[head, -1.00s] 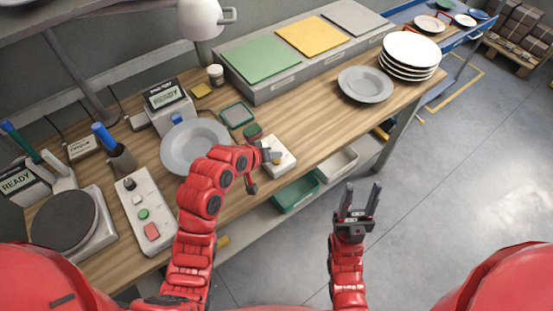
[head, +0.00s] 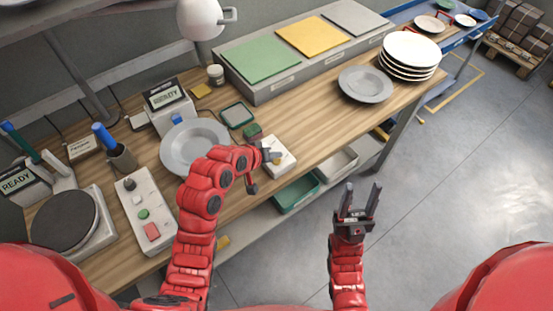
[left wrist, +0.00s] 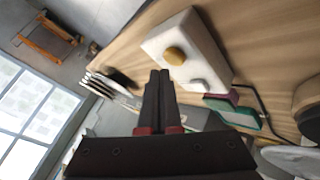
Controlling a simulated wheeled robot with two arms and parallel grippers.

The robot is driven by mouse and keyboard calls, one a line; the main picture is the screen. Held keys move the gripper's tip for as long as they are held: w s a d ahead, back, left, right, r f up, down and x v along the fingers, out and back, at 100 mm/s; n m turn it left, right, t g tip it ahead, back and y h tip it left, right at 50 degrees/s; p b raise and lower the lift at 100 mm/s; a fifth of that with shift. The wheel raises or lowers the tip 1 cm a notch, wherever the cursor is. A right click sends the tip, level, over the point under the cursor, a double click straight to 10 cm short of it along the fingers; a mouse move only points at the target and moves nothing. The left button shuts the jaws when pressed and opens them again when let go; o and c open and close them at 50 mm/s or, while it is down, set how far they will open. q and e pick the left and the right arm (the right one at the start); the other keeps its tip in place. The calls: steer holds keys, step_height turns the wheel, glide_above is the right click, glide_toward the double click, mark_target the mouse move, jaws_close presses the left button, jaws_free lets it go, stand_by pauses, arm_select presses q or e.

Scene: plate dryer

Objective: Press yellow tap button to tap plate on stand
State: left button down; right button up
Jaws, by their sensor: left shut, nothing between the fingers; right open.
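The white box (head: 281,151) with the yellow button stands near the table's front edge. In the left wrist view its round yellow button (left wrist: 175,56) shows on the box's top face, beside a second pale knob. My left gripper (head: 272,157) is shut and empty. In the left wrist view its fingertips (left wrist: 160,74) lie just beside the yellow button; I cannot tell if they touch it. A grey plate (head: 178,152) lies left of the box, partly hidden by my left arm; its stand is hidden. My right gripper (head: 360,203) is open and empty, beyond the table's front edge.
A small display (head: 165,95) stands behind the plate. A control box (head: 144,208) and round scale (head: 65,222) are at left. Another grey plate (head: 365,84) and stacked white plates (head: 411,50) are at right. Bare tabletop lies between the white box and that plate.

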mark_target(275, 163)
arm_select(q)
steer(key=shift+f+b, duration=0.35)
steer(key=shift+f, duration=0.1)
steer(key=shift+f+b, duration=0.35)
steer(key=shift+f, duration=0.1)
stand_by(0.6)
steer(key=shift+r, duration=0.15)
steer(key=shift+r+p, duration=0.4)
steer(key=shift+r, duration=0.35)
steer(key=shift+r, duration=0.1)
steer(key=shift+r+p, duration=1)
steer(key=shift+r, duration=1.4)
